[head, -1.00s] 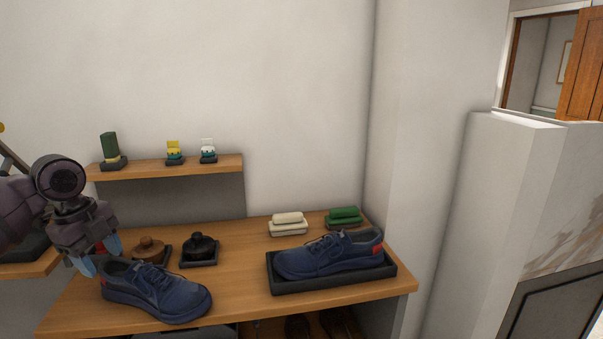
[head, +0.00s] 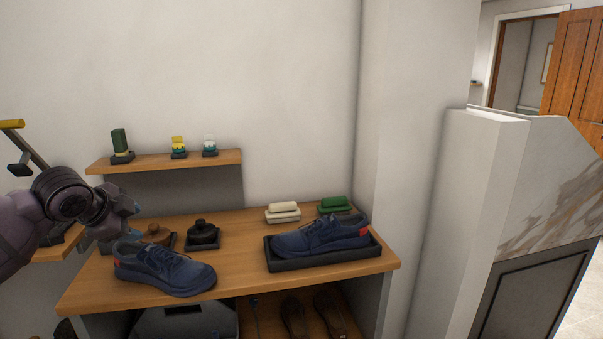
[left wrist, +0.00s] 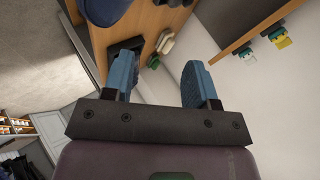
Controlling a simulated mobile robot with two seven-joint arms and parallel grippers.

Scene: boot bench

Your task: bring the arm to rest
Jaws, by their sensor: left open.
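My left gripper (head: 118,222) is open and empty, above the left end of the bench, just behind and left of a navy shoe in the picture. Its two blue fingers (left wrist: 160,82) stand apart in the left wrist view with nothing between them. The navy shoe (head: 165,270) rests directly on the wooden bench top (head: 235,265). A second navy shoe (head: 318,236) with a red heel sits in a black tray (head: 330,259) on the right. My right gripper is not in view.
A brown-knobbed item (head: 157,234) and a black one (head: 203,232) stand behind the left shoe. Cream (head: 283,212) and green (head: 334,204) brushes lie at the back. A wall shelf (head: 190,160) holds three small items. A column and partition stand right.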

